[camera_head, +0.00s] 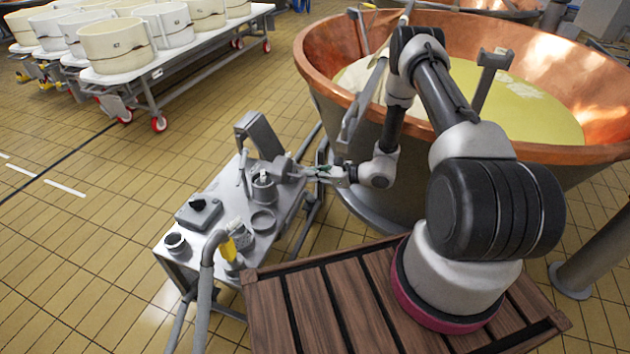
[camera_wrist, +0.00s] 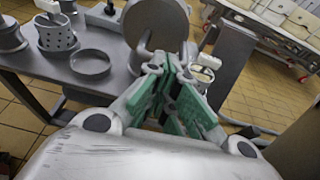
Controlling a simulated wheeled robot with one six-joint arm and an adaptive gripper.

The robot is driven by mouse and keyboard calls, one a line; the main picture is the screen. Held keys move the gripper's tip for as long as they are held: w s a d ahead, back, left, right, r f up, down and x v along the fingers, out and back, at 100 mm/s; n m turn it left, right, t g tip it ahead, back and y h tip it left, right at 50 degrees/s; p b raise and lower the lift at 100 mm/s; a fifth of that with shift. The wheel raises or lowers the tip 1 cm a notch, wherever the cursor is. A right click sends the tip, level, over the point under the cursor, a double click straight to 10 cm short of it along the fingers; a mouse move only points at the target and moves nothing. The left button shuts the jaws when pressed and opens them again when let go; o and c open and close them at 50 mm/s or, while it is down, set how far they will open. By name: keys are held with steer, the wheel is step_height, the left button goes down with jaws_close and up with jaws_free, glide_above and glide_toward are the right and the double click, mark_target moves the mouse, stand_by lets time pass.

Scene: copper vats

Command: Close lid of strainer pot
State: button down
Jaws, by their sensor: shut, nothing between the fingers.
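A grey metal pot (camera_head: 264,188) stands on the small metal table, just left of my gripper (camera_head: 300,172). A grey rounded part, which looks like a raised lid, shows at its gripper side; my fingers hide part of it. In the wrist view the pot (camera_wrist: 158,18) is straight ahead of my gripper (camera_wrist: 177,74), whose green-padded fingers are shut with nothing between them. The fingertips are close to the pot's near side; I cannot tell whether they touch it.
The table (camera_head: 222,196) also holds a perforated cup (camera_wrist: 56,36), a shallow ring-shaped dish (camera_wrist: 90,64), a dark-topped box (camera_head: 200,212) and a small cup (camera_head: 175,243). A grey upright panel (camera_head: 260,134) stands behind the pot. A copper vat (camera_head: 325,75) is close beside my arm.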

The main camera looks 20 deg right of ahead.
steer(key=shift+w+a+r+g+h, duration=0.15)
steer(key=shift+w+a+r+h, duration=0.1)
steer(key=shift+r, duration=0.25)
steer(key=shift+w+a+r+g+h, duration=0.1)
steer(key=shift+a+r+g+h, duration=0.15)
steer(key=shift+r, duration=0.25)
steer(key=shift+w+a+r+g+h, duration=0.1)
steer(key=shift+w+a+r+h, duration=0.15)
steer(key=shift+r, duration=0.25)
